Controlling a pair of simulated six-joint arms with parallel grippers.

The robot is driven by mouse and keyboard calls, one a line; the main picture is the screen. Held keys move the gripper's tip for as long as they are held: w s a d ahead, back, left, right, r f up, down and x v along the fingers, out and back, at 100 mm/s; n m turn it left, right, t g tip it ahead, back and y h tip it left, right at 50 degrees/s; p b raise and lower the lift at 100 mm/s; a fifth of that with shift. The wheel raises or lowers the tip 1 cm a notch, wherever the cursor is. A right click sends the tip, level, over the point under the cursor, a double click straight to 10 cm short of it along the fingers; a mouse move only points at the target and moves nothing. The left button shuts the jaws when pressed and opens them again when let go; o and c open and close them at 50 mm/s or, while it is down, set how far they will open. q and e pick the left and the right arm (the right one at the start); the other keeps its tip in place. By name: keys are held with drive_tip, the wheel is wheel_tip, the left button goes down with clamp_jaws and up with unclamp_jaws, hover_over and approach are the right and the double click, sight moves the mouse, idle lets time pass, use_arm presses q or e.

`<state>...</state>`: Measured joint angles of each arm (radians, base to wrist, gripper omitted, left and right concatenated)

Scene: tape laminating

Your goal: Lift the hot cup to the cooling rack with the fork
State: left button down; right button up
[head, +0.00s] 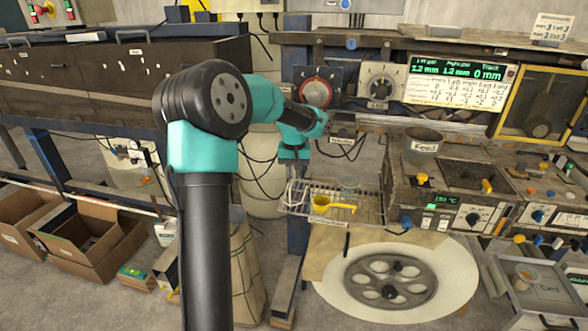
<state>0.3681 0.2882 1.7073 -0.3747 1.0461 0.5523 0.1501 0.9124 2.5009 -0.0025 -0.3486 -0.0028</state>
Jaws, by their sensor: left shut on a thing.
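The cooling rack (370,210), a wire shelf, stands at the centre, left of the heater unit. A yellow cup-like piece (320,203) with a yellow handle reaching right lies on it. Behind that stands a small pale greenish cup (348,186). I cannot tell which piece is the hot cup. My left gripper (296,176) points down at the rack's back left end. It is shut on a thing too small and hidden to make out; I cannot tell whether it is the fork. My right gripper is not in view.
A grey cup marked Feed (422,147) stands on the heater unit (437,190), whose display is green. A round plate with holes (390,280) lies in front of the rack. Cardboard boxes (90,245) stand on the floor at left. A card tray (545,290) is at right.

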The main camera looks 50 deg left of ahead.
use_arm(q)
drive_tip(key=s+d+r, duration=0.1)
drive_tip(key=s+d, duration=0.7)
drive_tip(key=d, duration=0.1)
drive_tip(key=shift+d, duration=0.15)
drive_tip(key=shift+r, duration=0.1)
